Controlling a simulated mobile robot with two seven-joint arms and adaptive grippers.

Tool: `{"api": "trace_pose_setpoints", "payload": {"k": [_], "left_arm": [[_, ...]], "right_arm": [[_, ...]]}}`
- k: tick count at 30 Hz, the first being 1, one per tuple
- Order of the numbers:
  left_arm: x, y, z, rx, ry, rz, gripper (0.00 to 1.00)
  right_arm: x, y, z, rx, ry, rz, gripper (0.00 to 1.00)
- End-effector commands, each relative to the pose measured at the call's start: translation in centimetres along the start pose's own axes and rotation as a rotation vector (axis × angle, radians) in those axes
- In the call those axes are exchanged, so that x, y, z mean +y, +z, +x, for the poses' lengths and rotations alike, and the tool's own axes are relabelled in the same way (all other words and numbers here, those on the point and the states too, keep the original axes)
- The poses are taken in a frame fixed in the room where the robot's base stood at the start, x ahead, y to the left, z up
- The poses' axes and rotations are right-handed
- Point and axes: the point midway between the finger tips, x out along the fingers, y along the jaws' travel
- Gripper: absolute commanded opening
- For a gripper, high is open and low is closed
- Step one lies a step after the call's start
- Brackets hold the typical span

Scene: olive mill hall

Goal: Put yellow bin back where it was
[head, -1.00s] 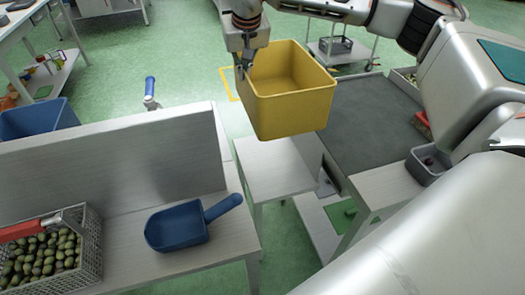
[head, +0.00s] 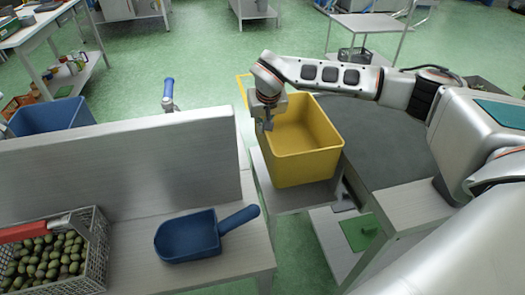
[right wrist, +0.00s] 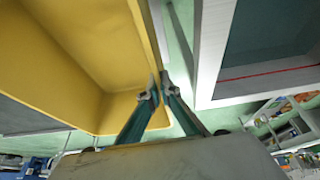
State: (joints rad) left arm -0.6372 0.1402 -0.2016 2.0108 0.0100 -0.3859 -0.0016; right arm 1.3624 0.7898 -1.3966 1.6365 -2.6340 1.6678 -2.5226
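The yellow bin (head: 322,165) is upright and open at the top, over the small light grey stand (head: 296,200) between the left bench and the dark grey table. I cannot tell whether its base touches the stand. My right gripper (head: 267,124) is at the bin's left wall. In the right wrist view its fingertips (right wrist: 158,88) are close together at the rim of the yellow bin (right wrist: 75,55), one on each side of the wall. The bin's inside looks empty where I see it. A yellow outline (head: 241,86) shows on the floor behind the bin, partly hidden. My left gripper is out of view.
The left bench has an upright panel (head: 120,165), a blue scoop (head: 190,238) and a wire basket of olives (head: 98,250). A blue bin (head: 50,117) stands behind it. The dark grey table (head: 390,150) is close on the right. Green floor is open behind.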

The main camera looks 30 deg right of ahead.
Motion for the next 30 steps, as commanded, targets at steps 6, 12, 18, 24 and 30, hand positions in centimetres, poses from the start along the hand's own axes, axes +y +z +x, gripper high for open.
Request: {"api": "trace_pose_setpoints", "payload": {"k": [6, 12, 18, 24, 30], "left_arm": [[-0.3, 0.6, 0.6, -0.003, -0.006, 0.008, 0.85], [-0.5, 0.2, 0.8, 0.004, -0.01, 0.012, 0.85], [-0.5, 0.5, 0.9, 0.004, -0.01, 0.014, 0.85], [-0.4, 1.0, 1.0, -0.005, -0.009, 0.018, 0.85], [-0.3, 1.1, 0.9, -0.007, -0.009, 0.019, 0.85]], "right_arm": [[-0.1, 1.9, 4.4, -0.002, -0.001, 0.0, 0.0], [-0.2, 2.2, 5.6, 0.002, -0.001, 0.0, 0.0], [-0.2, 3.2, 7.7, -0.001, -0.001, -0.001, 0.0], [-0.2, 3.8, 9.4, 0.002, -0.001, 0.0, 0.0], [-0.2, 3.7, 9.3, 0.004, -0.001, 0.0, 0.0]]}}
